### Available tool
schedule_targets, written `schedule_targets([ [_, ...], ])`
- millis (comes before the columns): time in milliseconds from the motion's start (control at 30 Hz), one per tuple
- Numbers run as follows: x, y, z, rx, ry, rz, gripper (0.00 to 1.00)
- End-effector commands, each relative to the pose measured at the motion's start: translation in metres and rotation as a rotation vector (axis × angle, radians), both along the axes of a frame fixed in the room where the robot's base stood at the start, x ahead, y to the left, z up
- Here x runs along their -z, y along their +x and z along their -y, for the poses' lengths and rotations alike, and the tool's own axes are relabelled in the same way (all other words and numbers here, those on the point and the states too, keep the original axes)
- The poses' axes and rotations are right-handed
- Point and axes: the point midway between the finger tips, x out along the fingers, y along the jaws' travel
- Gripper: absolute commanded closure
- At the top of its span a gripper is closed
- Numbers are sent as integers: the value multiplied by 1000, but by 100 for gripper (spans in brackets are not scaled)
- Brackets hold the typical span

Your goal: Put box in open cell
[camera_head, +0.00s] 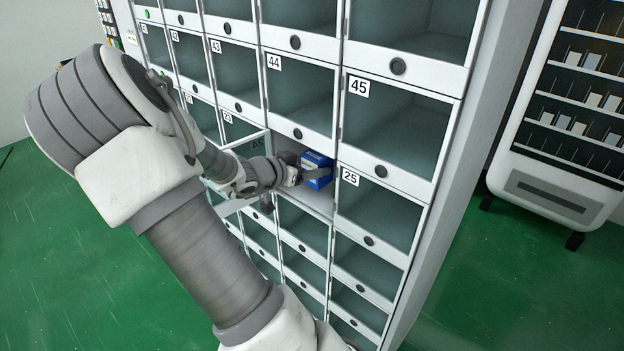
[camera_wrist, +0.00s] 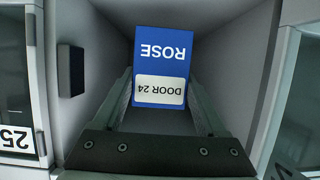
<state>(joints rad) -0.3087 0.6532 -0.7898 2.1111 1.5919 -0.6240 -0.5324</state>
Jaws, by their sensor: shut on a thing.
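The box (camera_head: 317,169) is blue with a white label. In the wrist view the box (camera_wrist: 160,65) reads "ROSE" and "DOOR 24", upside down in the picture. My gripper (camera_head: 312,174) is shut on it, with one finger on each side. The box is at the mouth of the open cell (camera_head: 318,203), between the cell labelled 25 and the swung-out door (camera_head: 247,148). In the wrist view the grey walls of the open cell (camera_wrist: 235,50) surround the box. I cannot tell whether the box touches the cell floor.
The locker cabinet (camera_head: 398,181) has several closed glass doors around the open cell. The door labelled 25 (camera_head: 378,210) is close on the right; its edge also shows in the wrist view (camera_wrist: 18,85). A vending machine (camera_head: 560,120) stands at the right. Green floor (camera_head: 490,290) is clear there.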

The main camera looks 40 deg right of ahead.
Motion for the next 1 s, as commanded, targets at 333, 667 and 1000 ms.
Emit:
schedule_targets([
  [333, 31, 0, 4, 0, -1, -1, 88],
  [667, 34, 0, 4, 0, 0, 0, 16],
  [1000, 33, 0, 4, 0, 0, -1, 0],
])
